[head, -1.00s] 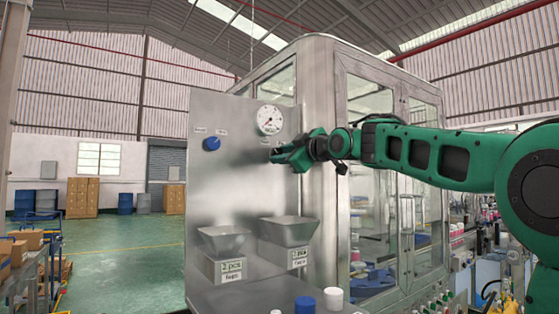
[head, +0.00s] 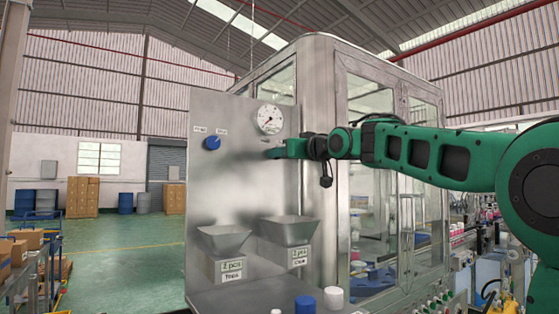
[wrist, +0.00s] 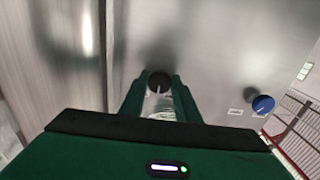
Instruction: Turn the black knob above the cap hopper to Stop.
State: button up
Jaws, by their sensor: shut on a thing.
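The black knob (wrist: 159,79) is on the steel panel, between my fingertips in the wrist view, with a short pale mark on its lower side there. My gripper (wrist: 160,77) is shut on it, one green finger on each side. In the head view my gripper (head: 275,153) reaches the panel from the right, below the gauge, and hides the knob. The cap hopper (head: 290,231) is a steel bin lower on the panel, below my gripper. I cannot read any Stop label at the black knob.
A blue knob (head: 212,143) with two small labels sits left on the panel; it also shows in the wrist view (wrist: 263,104). A round gauge (head: 269,119) is just above my gripper. A second hopper (head: 222,238) is at left. The glazed machine cabinet (head: 372,180) stands close under my arm.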

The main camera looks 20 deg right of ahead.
jog(key=m, duration=0.9)
jog(key=shift+d, duration=0.1)
dwell(0.6)
jog(key=o, duration=1)
jog(key=shift+o, duration=0.2)
jog(key=v, duration=1)
jog(key=shift+s, duration=0.35)
